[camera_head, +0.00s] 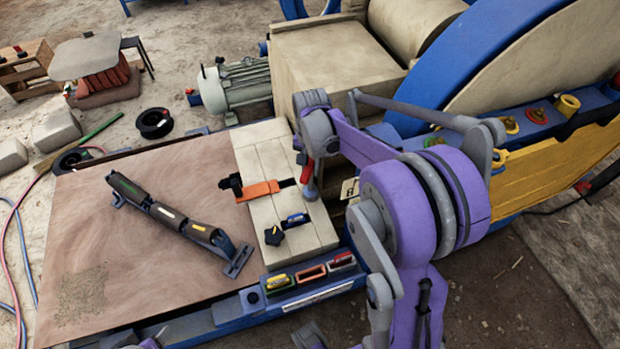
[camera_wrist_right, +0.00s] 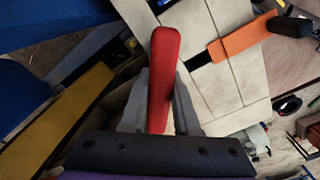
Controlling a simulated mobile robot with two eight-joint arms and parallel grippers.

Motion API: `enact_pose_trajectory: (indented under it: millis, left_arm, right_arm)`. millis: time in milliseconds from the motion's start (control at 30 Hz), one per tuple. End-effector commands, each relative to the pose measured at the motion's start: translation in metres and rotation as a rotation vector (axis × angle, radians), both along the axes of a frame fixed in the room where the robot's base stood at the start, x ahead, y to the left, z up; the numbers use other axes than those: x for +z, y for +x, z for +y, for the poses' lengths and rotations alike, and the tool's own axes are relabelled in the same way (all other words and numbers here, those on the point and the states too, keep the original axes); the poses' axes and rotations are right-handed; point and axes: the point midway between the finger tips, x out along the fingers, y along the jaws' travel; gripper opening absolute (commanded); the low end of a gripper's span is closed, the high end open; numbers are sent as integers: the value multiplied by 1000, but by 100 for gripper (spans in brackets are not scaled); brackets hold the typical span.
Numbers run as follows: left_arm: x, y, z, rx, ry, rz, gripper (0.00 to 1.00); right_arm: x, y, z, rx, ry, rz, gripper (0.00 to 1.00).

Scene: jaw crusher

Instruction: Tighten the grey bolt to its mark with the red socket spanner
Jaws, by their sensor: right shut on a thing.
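The red socket spanner (camera_head: 307,171) is in my right gripper (camera_head: 304,158), above the right part of the pale block top. In the right wrist view its red handle (camera_wrist_right: 164,75) stands up between the two grey fingers of the right gripper (camera_wrist_right: 160,105), which are shut on it. The socket end is not clear in either view. I cannot pick out the grey bolt or its mark; my right arm covers part of the machine. My left gripper does not show clearly.
An orange bar tool (camera_head: 258,190), a blue-black piece (camera_head: 295,220) and a black knob (camera_head: 273,236) lie on the pale blocks. A jointed dark tool (camera_head: 180,225) lies on the brown board (camera_head: 110,270). A blue holder (camera_head: 250,297) has coloured slots. Bolts with coloured collars (camera_head: 537,114) line the blue beam.

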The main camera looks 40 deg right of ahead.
Motion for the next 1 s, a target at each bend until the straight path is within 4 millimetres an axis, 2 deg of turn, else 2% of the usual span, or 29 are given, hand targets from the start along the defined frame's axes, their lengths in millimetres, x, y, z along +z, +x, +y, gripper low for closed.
enact_pose_trajectory:
  millis: [533, 1000]
  left_arm:
    - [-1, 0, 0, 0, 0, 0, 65]
    - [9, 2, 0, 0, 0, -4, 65]
  right_arm:
    - [1, 0, 1, 29, 1, 0, 0]
    - [14, 0, 0, 29, 1, -1, 0]
